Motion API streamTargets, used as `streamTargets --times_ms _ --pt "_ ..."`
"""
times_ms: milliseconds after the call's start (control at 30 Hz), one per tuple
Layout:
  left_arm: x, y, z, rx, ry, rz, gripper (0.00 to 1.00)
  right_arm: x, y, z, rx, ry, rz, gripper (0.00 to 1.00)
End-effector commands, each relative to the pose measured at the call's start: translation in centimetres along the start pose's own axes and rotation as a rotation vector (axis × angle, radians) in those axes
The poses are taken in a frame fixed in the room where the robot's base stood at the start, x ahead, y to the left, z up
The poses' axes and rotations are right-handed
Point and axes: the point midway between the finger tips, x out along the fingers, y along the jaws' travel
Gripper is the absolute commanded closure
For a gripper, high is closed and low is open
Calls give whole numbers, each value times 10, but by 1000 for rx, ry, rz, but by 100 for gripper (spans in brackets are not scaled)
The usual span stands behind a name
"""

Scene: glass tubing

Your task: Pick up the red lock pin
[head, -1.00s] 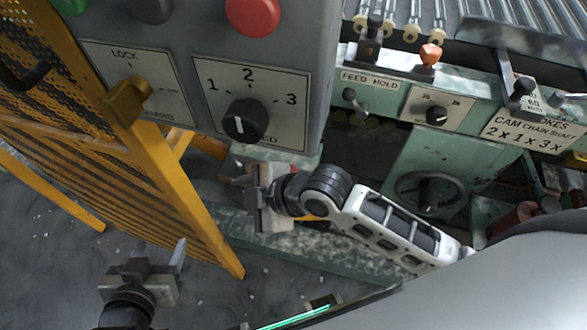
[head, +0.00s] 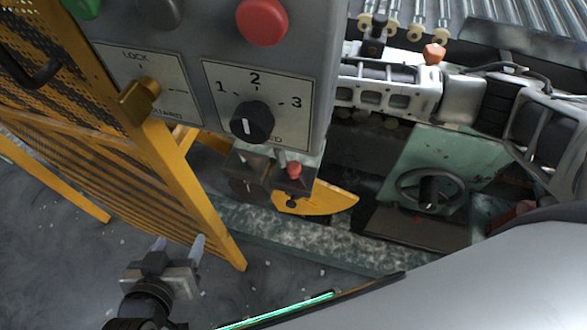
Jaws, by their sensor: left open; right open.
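A small part with a red knob (head: 294,170), which looks like the red lock pin, stands on a dark block below the control box, beside a yellow curved plate (head: 318,199). My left gripper (head: 178,244) is open and empty at the lower left, over the floor and well apart from the red knob. My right arm (head: 400,90) comes in from the right and runs left behind the control box. Its gripper is hidden there.
The grey control box (head: 190,38) with a red button and a dial (head: 252,122) hangs over the scene. A yellow mesh guard (head: 90,125) stands at the left. A handwheel (head: 429,189) is at the right, rollers behind.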

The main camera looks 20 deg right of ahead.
Motion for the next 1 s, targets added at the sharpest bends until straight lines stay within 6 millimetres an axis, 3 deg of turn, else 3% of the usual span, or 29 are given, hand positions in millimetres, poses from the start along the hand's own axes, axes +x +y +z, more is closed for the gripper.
streamTargets --times_ms 600,867,1000 --pt "2 0 2 -5 4 2 39 69 1 10 1 -1 0 46" --pt "2 0 0 -5 7 2 39 72 1 10 0 -3 1 46" --pt "1 0 0 -5 8 2 39 71 1 10 1 -3 1 83"
